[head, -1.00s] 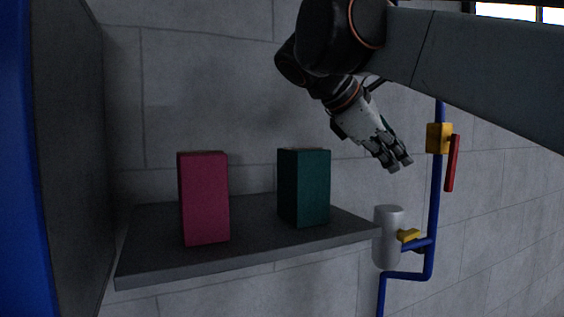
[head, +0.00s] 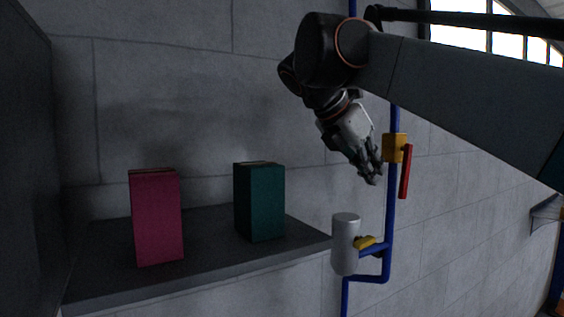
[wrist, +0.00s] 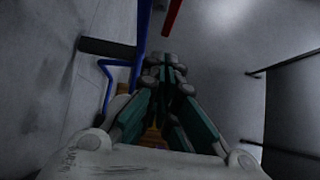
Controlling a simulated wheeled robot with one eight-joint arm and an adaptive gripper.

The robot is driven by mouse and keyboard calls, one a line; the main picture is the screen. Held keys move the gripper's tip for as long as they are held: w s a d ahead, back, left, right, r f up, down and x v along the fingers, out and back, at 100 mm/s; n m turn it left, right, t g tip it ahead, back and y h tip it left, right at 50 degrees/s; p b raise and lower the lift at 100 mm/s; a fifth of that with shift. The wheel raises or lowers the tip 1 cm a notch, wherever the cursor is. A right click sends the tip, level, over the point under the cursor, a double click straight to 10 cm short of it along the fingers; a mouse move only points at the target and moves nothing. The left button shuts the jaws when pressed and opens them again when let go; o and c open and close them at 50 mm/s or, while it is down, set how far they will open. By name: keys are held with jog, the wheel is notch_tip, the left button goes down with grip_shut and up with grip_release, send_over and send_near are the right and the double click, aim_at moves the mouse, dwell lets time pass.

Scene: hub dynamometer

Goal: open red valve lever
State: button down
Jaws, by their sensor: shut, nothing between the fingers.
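The red valve lever (head: 406,171) hangs down, roughly upright, beside a yellow valve body (head: 395,148) on a blue vertical pipe. In the wrist view the red lever (wrist: 172,17) shows at the top, beyond the fingertips. My gripper (head: 373,176) is shut and empty. In the head view it appears just left of the blue pipe and the lever, angled down to the right. It looks apart from the lever, though the depth between them is hard to tell.
A grey shelf (head: 210,270) on the left holds a magenta box (head: 157,217) and a teal box (head: 260,202). A light grey cylinder (head: 345,244) and a yellow handle (head: 365,243) sit lower on the blue pipe (head: 391,212).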

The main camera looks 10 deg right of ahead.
aim_at(400, 191)
jog(key=shift+w+d+f+p, duration=0.3)
jog(key=shift+d+f, duration=0.15)
jog(key=shift+d, duration=0.5)
jog(key=shift+w+d+f+p, duration=0.3)
jog(key=shift+d+f, duration=0.2)
jog(key=shift+d, duration=0.45)
jog(key=shift+w+d+f+p, duration=0.2)
jog(key=shift+w+d+f, duration=0.2)
jog(key=shift+d, duration=0.55)
jog(key=shift+w+d+f, duration=0.2)
jog(key=shift+d+f, duration=0.15)
jog(key=shift+d, duration=0.4)
jog(key=shift+a, duration=0.1)
